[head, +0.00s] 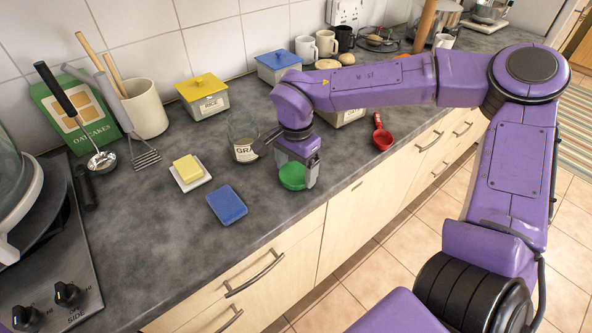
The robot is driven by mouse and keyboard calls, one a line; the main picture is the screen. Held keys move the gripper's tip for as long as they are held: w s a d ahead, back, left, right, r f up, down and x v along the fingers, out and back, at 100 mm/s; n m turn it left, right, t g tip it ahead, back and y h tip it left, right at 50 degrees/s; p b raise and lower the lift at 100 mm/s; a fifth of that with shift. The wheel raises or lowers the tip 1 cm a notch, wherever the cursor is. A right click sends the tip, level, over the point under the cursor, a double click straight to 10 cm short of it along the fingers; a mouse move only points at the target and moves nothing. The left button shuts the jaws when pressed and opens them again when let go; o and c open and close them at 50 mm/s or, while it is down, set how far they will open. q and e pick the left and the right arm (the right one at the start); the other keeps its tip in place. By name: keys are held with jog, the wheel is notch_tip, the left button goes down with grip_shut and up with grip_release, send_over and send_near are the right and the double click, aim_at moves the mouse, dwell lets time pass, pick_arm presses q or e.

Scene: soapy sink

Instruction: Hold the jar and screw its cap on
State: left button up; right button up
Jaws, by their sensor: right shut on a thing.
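The glass jar (243,148) stands upright on the grey counter with a pale label, partly readable as "GRA". Its top shows no cap, and a dark part of my right wrist lies across its right side. My right gripper (297,174) points down just right of the jar, near the counter's front edge. It is shut on the round green cap (292,178). The cap is apart from the jar; whether it touches the counter I cannot tell. My left gripper is not in view.
A blue sponge (227,205) and a yellow block on a white dish (191,184) lie left of the jar. A yellow-lidded tin (203,96) and a blue-lidded tin (277,66) stand behind. A red scoop (382,134) lies to the right. The counter's front is mostly clear.

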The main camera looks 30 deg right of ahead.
notch_tip(320, 180, up, 3)
jog(key=shift+f, duration=0.15)
jog(key=s+r, duration=0.9)
jog(key=s, duration=0.5)
jog(key=shift+d+r, duration=0.4)
